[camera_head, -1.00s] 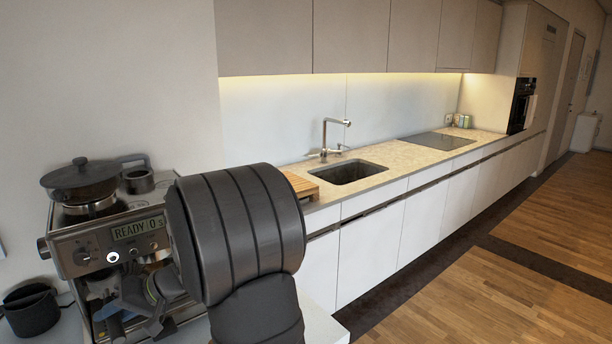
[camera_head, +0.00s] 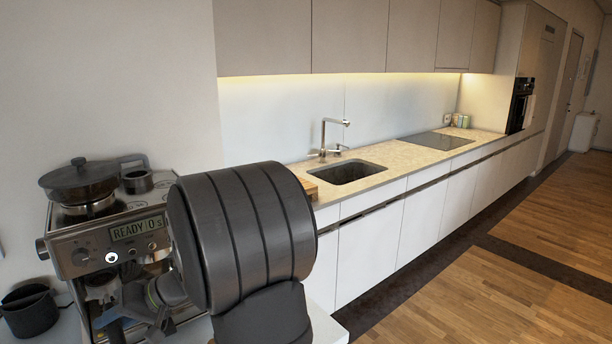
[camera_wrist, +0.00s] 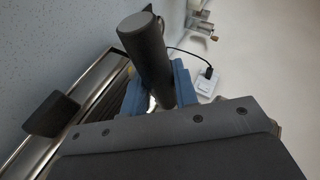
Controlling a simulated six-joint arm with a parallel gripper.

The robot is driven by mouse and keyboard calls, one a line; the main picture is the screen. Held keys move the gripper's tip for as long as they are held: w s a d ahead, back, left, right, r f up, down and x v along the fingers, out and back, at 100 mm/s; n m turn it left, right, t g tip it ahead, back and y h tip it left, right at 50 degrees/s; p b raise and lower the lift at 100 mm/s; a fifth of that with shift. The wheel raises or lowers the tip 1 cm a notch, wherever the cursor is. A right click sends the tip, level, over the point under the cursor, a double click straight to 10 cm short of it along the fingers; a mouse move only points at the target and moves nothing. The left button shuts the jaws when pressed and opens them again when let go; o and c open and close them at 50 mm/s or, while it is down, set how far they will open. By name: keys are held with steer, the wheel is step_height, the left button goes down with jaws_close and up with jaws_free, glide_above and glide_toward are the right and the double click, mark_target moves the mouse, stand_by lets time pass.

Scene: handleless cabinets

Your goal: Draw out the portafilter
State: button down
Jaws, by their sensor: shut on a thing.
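The espresso machine (camera_head: 88,248) stands at the lower left in the head view, its display reading "READY 0 s". My gripper (camera_wrist: 158,88) has its blue fingers closed on either side of the portafilter's dark cylindrical handle (camera_wrist: 148,48) in the wrist view. The handle's end points up toward the camera. The portafilter's basket is hidden under the gripper, so I cannot tell whether it is seated in the machine. In the head view my gripper is low in front of the machine, and my dark arm hides its right side.
A black container (camera_head: 30,310) stands left of the machine. The wrist view shows a white socket with a plugged cable (camera_wrist: 205,85). A counter with a sink (camera_head: 350,172) runs to the right.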

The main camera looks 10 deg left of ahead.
mark_target(116, 338)
steer(key=shift+s+d+r, duration=0.1)
steer(key=shift+s+d, duration=0.15)
steer(key=shift+s+d, duration=0.1)
steer(key=shift+s+d, duration=1.3)
steer(key=shift+s, duration=0.05)
steer(key=shift+d, duration=0.1)
steer(key=s+d, duration=0.2)
steer(key=shift+s+d+r, duration=0.1)
steer(key=shift+s+d, duration=0.25)
steer(key=shift+s, duration=0.05)
stand_by(0.4)
